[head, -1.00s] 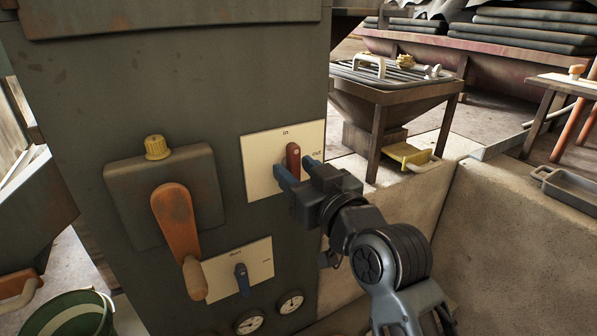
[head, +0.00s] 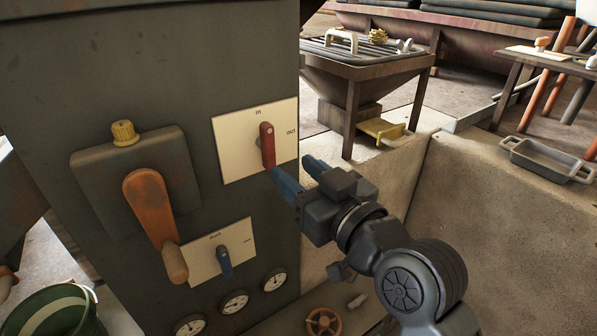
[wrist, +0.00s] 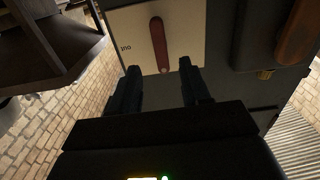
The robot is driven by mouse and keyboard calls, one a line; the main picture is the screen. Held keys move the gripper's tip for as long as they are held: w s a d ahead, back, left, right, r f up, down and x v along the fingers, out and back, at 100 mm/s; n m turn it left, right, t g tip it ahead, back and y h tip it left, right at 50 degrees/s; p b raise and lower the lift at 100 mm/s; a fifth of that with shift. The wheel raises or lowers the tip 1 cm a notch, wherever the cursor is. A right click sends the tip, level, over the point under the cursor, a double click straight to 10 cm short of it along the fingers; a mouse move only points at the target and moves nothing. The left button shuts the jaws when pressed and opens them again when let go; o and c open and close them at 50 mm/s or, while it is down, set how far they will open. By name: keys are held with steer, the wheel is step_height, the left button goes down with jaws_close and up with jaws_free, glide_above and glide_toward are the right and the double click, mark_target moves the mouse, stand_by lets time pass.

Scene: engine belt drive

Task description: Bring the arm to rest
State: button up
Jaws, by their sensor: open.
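My gripper (head: 300,175) is open and empty, its two blue fingers pointing at the cabinet's right edge, just below and right of the red lever (head: 267,146). The red lever stands nearly upright on a pale plate (head: 232,158) marked "in" and "out". In the wrist view the red lever (wrist: 159,45) shows beyond and between the open fingers, apart from them. My arm reaches in from the lower right of the head view.
The grey cabinet (head: 60,70) also carries an orange crank (head: 148,208), a yellow knob (head: 124,133), a small blue switch (head: 224,262) and several gauges. A low concrete wall (head: 480,215) with a grey tray (head: 547,160) stands right. A hopper table (head: 375,65) stands behind.

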steer(key=s+d+f+m+h, duration=0.25)
steer(key=s+d+f, duration=0.3)
steer(key=s, duration=0.45)
steer(key=s+d+f+m+h, duration=0.2)
steer(key=s+d+f+h, duration=0.25)
steer(key=s+d, duration=0.4)
steer(key=s+d+f+m+h, duration=0.2)
steer(key=s+d+f+m, duration=0.3)
steer(key=s, duration=0.7)
steer(key=s+d+r+n+h, duration=0.1)
steer(key=s+d+r+n, duration=0.15)
steer(key=s, duration=0.75)
step_height(320, 180, up, 16)
steer(key=p, duration=1.6)
steer(key=shift+a, duration=0.25)
steer(key=shift+r, duration=0.1)
